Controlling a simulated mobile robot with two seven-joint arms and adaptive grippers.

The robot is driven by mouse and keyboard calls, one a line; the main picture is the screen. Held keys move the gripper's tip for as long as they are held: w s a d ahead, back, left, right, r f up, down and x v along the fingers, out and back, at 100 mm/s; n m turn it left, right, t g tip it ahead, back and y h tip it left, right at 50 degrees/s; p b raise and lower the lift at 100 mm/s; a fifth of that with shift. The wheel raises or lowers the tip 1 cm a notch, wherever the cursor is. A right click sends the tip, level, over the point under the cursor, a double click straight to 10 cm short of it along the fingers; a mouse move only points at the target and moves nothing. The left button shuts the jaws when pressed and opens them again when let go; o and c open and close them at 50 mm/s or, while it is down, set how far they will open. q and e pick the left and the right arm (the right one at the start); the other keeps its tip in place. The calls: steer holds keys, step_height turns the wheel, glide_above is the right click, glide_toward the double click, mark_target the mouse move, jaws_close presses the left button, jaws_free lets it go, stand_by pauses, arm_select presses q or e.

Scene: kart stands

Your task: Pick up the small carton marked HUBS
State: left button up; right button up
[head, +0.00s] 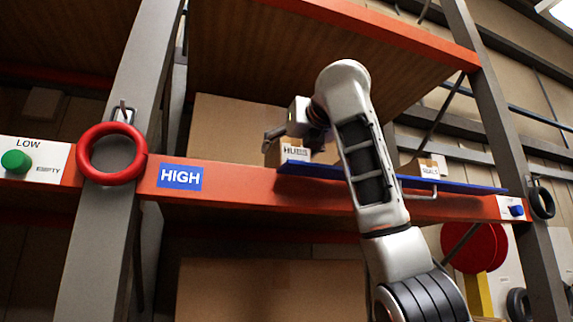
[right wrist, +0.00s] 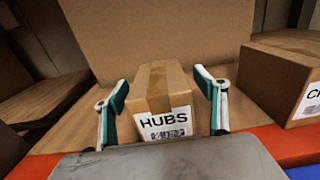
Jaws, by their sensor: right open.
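The small HUBS carton (head: 290,155) stands on the high shelf at the left end of the blue strip, partly hidden behind my right gripper and arm. In the right wrist view the brown carton (right wrist: 165,88) faces me with its white HUBS label. My right gripper (right wrist: 163,92) is open, with one finger on each side of the carton. A narrow gap shows on either side, so the fingers look apart from it. In the head view the right gripper (head: 276,136) is at the carton's upper left. My left gripper is in neither view.
Another carton (right wrist: 285,75) stands close on the right; a labelled carton (head: 424,168) is also farther right on the shelf. A large brown box (head: 230,128) stands behind. The orange shelf edge (head: 255,182), blue strip (head: 455,186) and grey posts (head: 108,160) bound the space.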

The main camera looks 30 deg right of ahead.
steer(key=shift+c, duration=0.5)
steer(key=c, duration=1.3)
steer(key=shift+c, duration=1.1)
steer(key=shift+r, duration=0.1)
